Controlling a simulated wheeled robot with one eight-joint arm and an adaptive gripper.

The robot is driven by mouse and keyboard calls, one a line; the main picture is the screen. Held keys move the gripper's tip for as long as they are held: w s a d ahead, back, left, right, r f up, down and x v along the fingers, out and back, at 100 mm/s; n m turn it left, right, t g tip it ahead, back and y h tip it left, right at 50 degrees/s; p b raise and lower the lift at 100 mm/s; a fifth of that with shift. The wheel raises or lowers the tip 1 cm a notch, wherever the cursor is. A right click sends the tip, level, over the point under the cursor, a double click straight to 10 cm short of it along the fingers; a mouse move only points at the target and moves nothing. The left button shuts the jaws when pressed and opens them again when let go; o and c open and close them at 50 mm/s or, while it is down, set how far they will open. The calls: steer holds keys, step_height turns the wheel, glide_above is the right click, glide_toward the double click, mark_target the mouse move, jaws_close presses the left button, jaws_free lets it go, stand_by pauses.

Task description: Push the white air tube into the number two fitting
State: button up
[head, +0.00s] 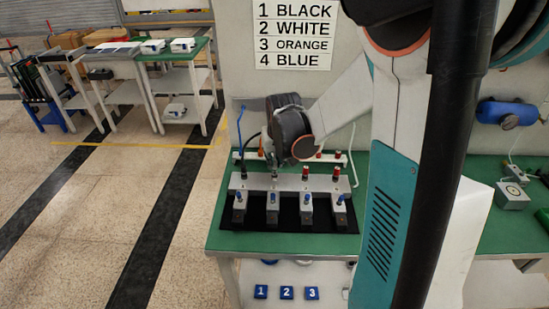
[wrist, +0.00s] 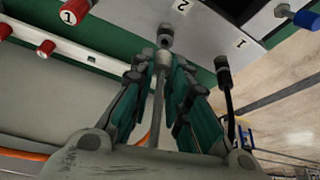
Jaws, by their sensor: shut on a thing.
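My gripper (wrist: 162,66) is shut on the white air tube (wrist: 157,105), which looks grey in shade and runs between the fingers in the wrist view. The tube's end points at the number two fitting (wrist: 165,36), a grey fitting beside the printed 2 on the pale manifold. The end is at or very close to the fitting's mouth; I cannot tell whether it is inside. In the head view my gripper (head: 275,163) is over the manifold (head: 321,184), second position from the left, and mostly hidden by my wrist.
A black tube (wrist: 228,100) stands in the number one fitting (wrist: 222,70). Red-capped fittings (head: 305,173) stand to the right on the manifold. Blue-knobbed valves (head: 308,199) line its front. A blue tube (head: 240,118) rises at left. The wall sign (head: 293,35) lists 2 as white.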

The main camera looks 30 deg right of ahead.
steer(key=shift+f+b, duration=0.8)
steer(key=shift+f, duration=0.25)
steer(key=o, duration=0.9)
steer(key=shift+r, duration=0.1)
steer(key=v, duration=1.2)
steer(key=shift+s+a, duration=0.1)
